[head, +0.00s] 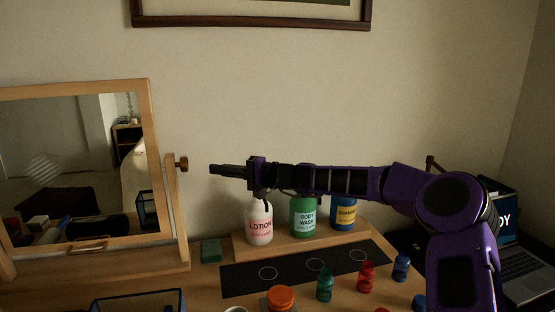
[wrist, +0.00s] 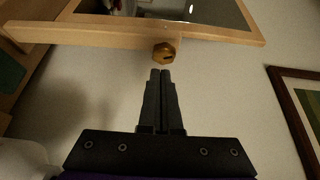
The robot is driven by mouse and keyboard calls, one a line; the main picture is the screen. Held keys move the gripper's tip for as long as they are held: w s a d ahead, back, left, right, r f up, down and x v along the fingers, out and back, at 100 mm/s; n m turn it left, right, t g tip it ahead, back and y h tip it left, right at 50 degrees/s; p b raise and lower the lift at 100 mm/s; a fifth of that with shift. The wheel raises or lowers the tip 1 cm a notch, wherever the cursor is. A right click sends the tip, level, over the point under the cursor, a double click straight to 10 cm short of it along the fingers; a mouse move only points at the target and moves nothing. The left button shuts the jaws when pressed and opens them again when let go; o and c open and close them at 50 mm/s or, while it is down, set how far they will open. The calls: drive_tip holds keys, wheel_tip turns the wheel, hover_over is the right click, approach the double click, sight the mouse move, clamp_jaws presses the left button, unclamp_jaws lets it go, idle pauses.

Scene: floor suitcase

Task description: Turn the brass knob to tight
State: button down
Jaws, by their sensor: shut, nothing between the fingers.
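The brass knob (head: 182,163) sits on the right upright post of the wooden tilting mirror (head: 150,150) in the head view. In the wrist view the knob (wrist: 164,53) shows as a faceted brass piece with a dark slot, against the wooden mirror post (wrist: 110,36). My gripper (head: 212,169) points left at the knob, a short gap to its right, at nearly the same height. In the wrist view its fingers (wrist: 160,74) are together and empty, with the tips just short of the knob.
Bottles of lotion (head: 258,222), body wash (head: 303,217) and a blue one (head: 343,214) stand on a wooden riser below my arm. A laptop (head: 520,270) is at right.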

drive_tip(key=shift+s+a+b, duration=0.3)
drive_tip(key=shift+a+b, duration=0.05)
drive_tip(key=shift+a, duration=0.75)
drive_tip(key=shift+s+a+b, duration=0.25)
drive_tip(key=shift+a+b, duration=0.1)
drive_tip(key=shift+a, duration=0.7)
drive_tip(key=shift+s+a+b, duration=0.3)
drive_tip(key=shift+a+b, duration=0.05)
drive_tip(key=shift+a, duration=0.75)
drive_tip(key=shift+w+r, duration=0.1)
drive_tip(key=shift+w, duration=0.2)
drive_tip(key=shift+r+b, duration=0.5)
drive_tip(key=shift+b, duration=1.05)
drive_tip(key=shift+s+f+b, duration=0.1)
drive_tip(key=shift+s+b, duration=0.05)
drive_tip(key=shift+b, duration=0.35)
drive_tip(key=w+d, duration=0.1)
drive_tip(key=d, duration=0.5)
